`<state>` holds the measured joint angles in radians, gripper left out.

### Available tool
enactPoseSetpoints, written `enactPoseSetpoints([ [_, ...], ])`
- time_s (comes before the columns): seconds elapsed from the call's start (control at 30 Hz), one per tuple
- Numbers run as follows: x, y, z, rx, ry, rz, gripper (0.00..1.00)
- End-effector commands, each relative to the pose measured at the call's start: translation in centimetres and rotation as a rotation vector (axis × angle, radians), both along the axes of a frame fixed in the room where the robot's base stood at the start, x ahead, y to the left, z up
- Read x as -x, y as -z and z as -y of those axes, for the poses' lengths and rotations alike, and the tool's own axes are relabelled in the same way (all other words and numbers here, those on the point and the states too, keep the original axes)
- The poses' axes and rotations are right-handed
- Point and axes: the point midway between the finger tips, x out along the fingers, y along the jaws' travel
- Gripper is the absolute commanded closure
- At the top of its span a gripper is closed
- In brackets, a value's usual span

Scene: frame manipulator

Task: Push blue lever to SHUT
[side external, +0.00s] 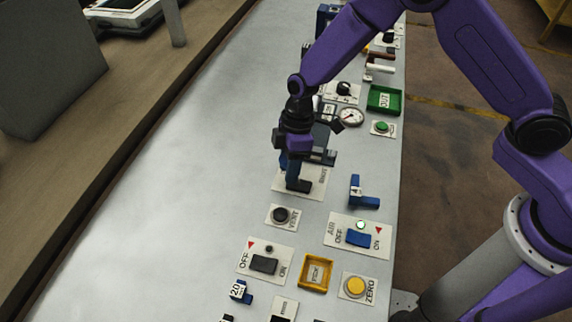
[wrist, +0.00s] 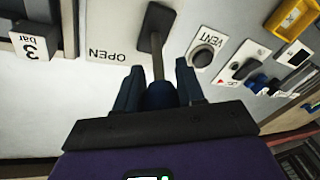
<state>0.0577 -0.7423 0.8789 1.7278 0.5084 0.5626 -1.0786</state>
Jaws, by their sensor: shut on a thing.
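The lever's white plate (side external: 314,190) lies on the grey panel, with a dark base (side external: 299,186) on it. My gripper (side external: 297,160) is over this plate and hides most of the lever. In the wrist view the dark base (wrist: 157,22) carries a thin metal stem (wrist: 157,62) that ends in a blue knob (wrist: 161,95). My gripper (wrist: 158,82) has its two fingers on either side of this knob and is shut on it. The word OPEN (wrist: 107,56) shows on the plate to the left of the stem. I cannot read SHUT clearly.
A black VENT button (side external: 281,215) sits close to the lever plate. A blue bracket (side external: 362,196) and an AIR switch (side external: 358,239) lie to the right. A gauge (side external: 349,117) and a green tray (side external: 384,99) are farther back. The panel's left side is clear.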

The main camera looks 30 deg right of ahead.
Motion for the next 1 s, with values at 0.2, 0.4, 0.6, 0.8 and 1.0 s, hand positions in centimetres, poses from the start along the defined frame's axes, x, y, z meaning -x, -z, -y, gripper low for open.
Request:
enactPoseSetpoints([
  [0.2, 0.4, -0.3, 0.5, -0.064, 0.001, 0.062, 1.0],
  [0.4, 0.8, -0.4, 0.8, -0.112, 0.0, 0.109, 1.0],
  [0.6, 1.1, -0.5, 1.1, -0.157, 0.0, 0.155, 1.0],
  [0.8, 1.4, -0.6, 1.4, -0.201, 0.001, 0.198, 1.0],
  [1.0, 1.6, -0.6, 1.7, -0.241, -0.001, 0.238, 1.0],
])
